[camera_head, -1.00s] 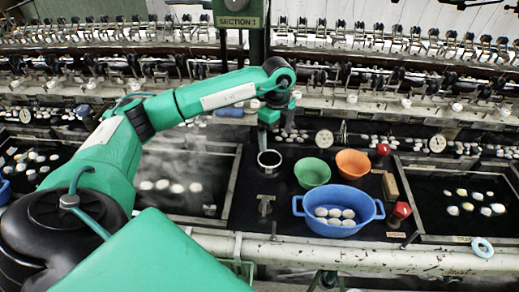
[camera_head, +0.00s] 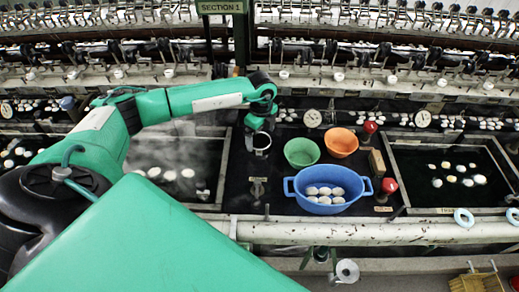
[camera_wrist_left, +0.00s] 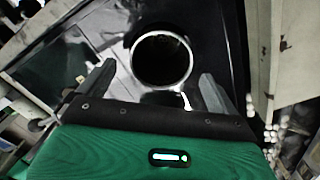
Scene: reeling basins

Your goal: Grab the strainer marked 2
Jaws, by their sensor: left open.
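A dark round cup-like vessel with a pale rim (camera_head: 261,141) stands on the black worktop left of the green bowl. I cannot read a 2 on it or tell whether it is a strainer. My left gripper (camera_head: 256,127) is just above and behind it, pointing down. In the left wrist view the vessel's round mouth (camera_wrist_left: 162,60) lies ahead between the two spread fingers of the left gripper (camera_wrist_left: 154,84), with nothing held. My right gripper is out of view.
A green bowl (camera_head: 302,152), an orange bowl (camera_head: 341,142) and a blue two-handled basin (camera_head: 327,207) with several white cocoons stand to the right. Water basins lie on both sides (camera_head: 173,170) (camera_head: 450,178). A red knob (camera_head: 389,187) and a front pipe rail (camera_head: 340,233) are near.

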